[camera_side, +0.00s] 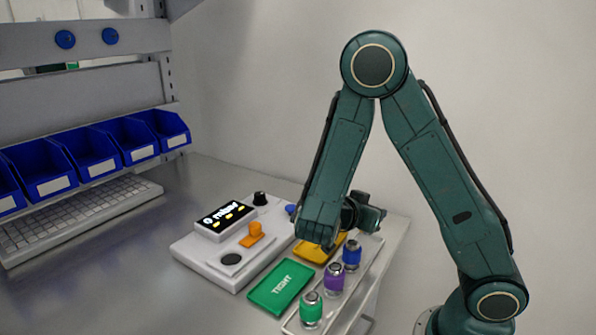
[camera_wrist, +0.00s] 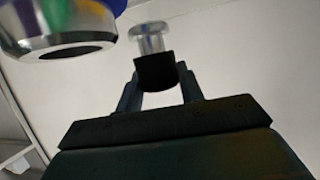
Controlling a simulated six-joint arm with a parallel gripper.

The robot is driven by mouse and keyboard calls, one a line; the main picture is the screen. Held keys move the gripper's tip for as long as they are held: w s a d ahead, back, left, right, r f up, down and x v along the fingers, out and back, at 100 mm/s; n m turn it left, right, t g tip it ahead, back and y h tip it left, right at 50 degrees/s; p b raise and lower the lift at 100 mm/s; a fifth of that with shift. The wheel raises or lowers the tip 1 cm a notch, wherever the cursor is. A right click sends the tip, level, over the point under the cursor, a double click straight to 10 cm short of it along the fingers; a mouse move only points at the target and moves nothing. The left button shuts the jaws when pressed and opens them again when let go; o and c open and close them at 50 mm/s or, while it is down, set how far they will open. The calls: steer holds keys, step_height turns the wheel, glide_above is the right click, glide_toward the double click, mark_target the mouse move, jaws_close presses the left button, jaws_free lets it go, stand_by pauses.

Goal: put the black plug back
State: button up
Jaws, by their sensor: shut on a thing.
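My gripper (camera_wrist: 158,84) is shut on the black plug (camera_wrist: 155,72) in the wrist view. The plug has a black body between the fingertips and a pale, shiny stem with a wider end pointing away from the fingers. A metal fitting with a round opening (camera_wrist: 55,35) is close by at the upper left, apart from the plug. In the side view my wrist is above the right end of the work area, near the tray (camera_side: 362,287) of fittings. My fingertips and the plug cannot be made out there.
The tray bears a blue fitting (camera_side: 351,254), a purple fitting (camera_side: 334,277) and a green fitting (camera_side: 311,309). A green "TIGHT" dish (camera_side: 281,288) and a yellow dish (camera_side: 310,253) lie beside it. A white device (camera_side: 200,262) with a display stands left. Blue bins (camera_side: 90,152) are behind.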

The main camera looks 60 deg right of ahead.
steer(key=shift+f, duration=1.65)
steer(key=shift+f, duration=0.4)
steer(key=shift+f, duration=0.3)
steer(key=o, duration=1.1)
steer(key=shift+a+r, duration=0.15)
steer(key=shift+r, duration=0.55)
steer(key=v, duration=1.1)
steer(key=shift+w+a+r, duration=0.1)
steer(key=shift+a+r, duration=0.1)
steer(key=shift+a, duration=0.15)
steer(key=shift+d, duration=0.1)
